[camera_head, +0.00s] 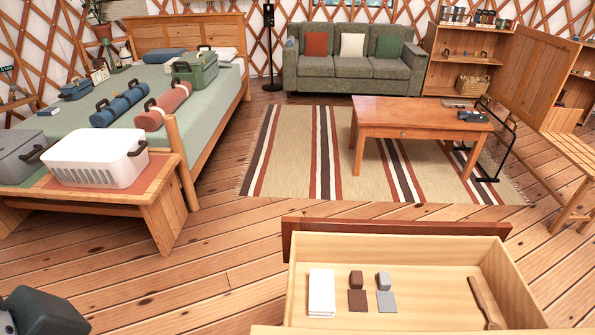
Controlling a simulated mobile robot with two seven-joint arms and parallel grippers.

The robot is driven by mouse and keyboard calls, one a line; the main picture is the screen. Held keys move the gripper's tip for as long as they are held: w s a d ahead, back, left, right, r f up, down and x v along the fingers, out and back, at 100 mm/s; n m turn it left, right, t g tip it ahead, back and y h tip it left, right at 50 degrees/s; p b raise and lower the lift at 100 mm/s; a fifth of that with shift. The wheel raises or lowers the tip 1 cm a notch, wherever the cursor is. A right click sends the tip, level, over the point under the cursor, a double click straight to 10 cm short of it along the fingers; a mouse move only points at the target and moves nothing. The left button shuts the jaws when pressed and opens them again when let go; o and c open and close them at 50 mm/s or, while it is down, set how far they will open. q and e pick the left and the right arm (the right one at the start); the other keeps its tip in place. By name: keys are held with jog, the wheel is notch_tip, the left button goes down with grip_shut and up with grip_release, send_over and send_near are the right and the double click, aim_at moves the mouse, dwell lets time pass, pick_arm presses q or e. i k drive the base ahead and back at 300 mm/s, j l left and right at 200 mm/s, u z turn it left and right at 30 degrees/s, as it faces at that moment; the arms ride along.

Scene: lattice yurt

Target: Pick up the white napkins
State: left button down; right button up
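The white napkins (321,292) lie as a flat, folded-looking stack on the floor of an open wooden drawer (430,284), at its left side. To their right lie small brown blocks (357,300) and small grey blocks (385,300), apart from the napkins. Nothing covers the napkins. Neither of my grippers shows fingers in this view. A dark grey shape (45,312) is cut off at the lower left corner, and I cannot tell what it is.
A brown stick-like object (484,302) lies at the drawer's right side. Beyond the drawer's dark red-brown front (390,239) is bare plank floor (230,240). A bench (165,195) with a white basket (97,160) stands left; a low table (415,116) stands on the striped rug.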

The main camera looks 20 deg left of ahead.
aim_at(321, 300)
jog(key=u, duration=0.4)
jog(key=i+j+z, duration=0.25)
jog(key=j+z, duration=0.15)
jog(key=j, duration=0.15)
jog(key=i+j+z, duration=0.15)
jog(key=j+z, duration=0.3)
jog(key=j, duration=0.15)
jog(key=j+z, duration=0.4)
jog(key=j, duration=0.2)
jog(key=j+z, duration=0.4)
jog(key=j, duration=0.3)
